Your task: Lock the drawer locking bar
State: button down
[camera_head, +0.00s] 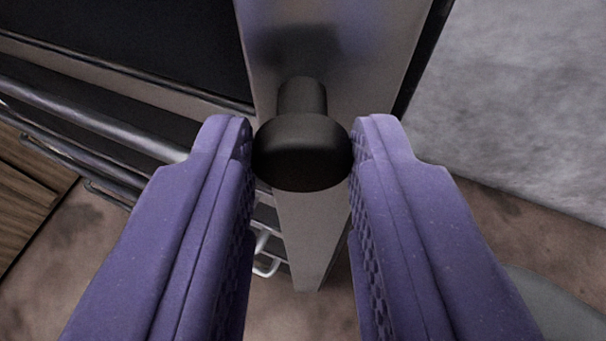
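The locking bar (318,215) is a grey metal strip that runs down the middle of the view and narrows toward the floor. A black round knob (302,152) on a short stem stands out from it toward me. My gripper (302,145) has two purple fingers, one on each side of the knob. Their tips touch its left and right sides, with no gap that I can see. The bar's top end is out of view.
A dark drawer front (120,45) and horizontal metal rails (85,125) lie left of the bar. A wooden cabinet (22,200) is at the far left.

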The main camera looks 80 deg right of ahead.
jog(key=m+g, duration=0.1)
jog(key=g+b, duration=0.1)
jog(key=w+m+b, duration=0.1)
jog(key=shift+w+d+f+m+g, duration=0.1)
jog(key=shift+d+f+m+g, duration=0.2)
jog(key=shift+d+g, duration=0.1)
jog(key=g, duration=0.1)
jog(key=m+g+b, duration=0.1)
jog(key=m, duration=0.1)
jog(key=shift+w+d+r+g+y, duration=0.25)
jog(key=shift+w+r+g+y, duration=0.05)
jog(key=shift+w+g, duration=0.1)
jog(key=c, duration=0.9)
grip_release()
jog(key=shift+o, duration=0.2)
